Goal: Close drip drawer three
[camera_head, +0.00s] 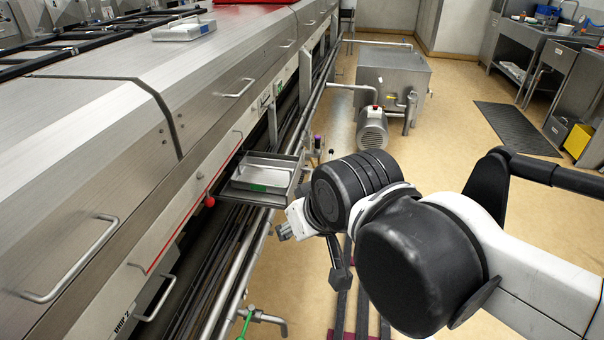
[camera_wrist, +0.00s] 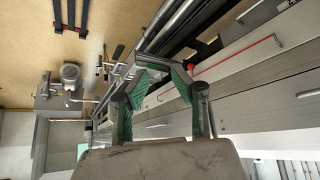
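A shallow metal drip drawer (camera_head: 279,200) stands out from the side of the long steel machine in the head view, with a light tray with a green mark (camera_head: 262,178) in it. I cannot read a number on this drawer. My gripper (camera_head: 305,250) is just in front and to the right of the drawer, at its near corner. In the wrist view my gripper (camera_wrist: 158,95) has its two green-padded fingers spread, with the machine's side behind them. Nothing is clearly held between them. Whether a finger touches the drawer is hard to tell.
A closed front with a handle and a label like "DRIP 2" (camera_head: 124,322) is at the lower left. A red knob (camera_head: 210,201) and pipes run along the machine. A steel tank with a motor (camera_head: 373,130) stands beyond. The tan floor (camera_head: 455,130) to the right is mostly clear.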

